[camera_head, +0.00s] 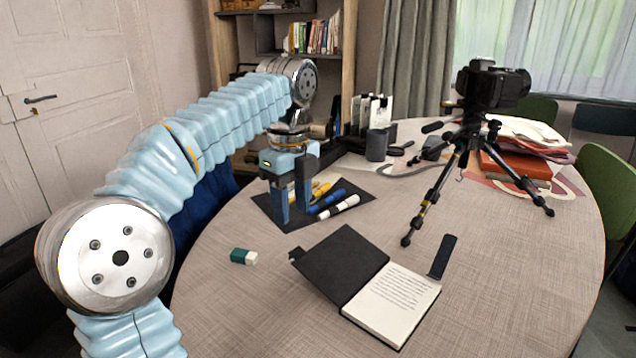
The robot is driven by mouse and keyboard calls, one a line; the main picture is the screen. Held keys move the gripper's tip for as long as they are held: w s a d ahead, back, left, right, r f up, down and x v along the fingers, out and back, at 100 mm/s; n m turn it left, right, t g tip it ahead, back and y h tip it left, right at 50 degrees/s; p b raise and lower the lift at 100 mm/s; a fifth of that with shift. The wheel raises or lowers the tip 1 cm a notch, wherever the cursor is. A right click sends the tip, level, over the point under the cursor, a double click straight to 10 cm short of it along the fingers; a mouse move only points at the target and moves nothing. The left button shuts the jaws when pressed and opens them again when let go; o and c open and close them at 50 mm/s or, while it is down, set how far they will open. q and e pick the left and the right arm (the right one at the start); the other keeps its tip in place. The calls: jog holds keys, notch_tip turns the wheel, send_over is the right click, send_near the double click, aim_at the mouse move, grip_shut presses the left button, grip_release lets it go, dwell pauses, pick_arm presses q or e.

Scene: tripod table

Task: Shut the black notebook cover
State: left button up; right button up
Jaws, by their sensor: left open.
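The black notebook (389,303) lies open on the round table. Its black cover (340,262) is laid flat to the left, and the printed white pages face up on the right. My left gripper (292,212) points down over a dark mat, behind and to the left of the cover and apart from it. Its two fingers are spread, with nothing seen between them. My right gripper is not in view.
Blue, white and yellow markers (338,206) lie on the dark mat (268,208) beside my left gripper. A green-and-white eraser (243,257) lies left of the notebook. A dark strip (442,257) lies by its right edge. A camera tripod (446,186) stands behind. The front table is clear.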

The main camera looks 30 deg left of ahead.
aim_at(295, 250)
pick_arm(q)
jog(key=shift+w+f+b, duration=0.2)
jog(key=shift+f+b, duration=2.05)
jog(key=shift+f, duration=2.15)
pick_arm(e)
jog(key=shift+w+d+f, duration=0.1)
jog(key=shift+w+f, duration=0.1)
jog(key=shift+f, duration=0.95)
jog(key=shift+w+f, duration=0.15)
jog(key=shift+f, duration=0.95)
pick_arm(q)
jog(key=c, duration=0.4)
jog(key=shift+o, duration=0.2)
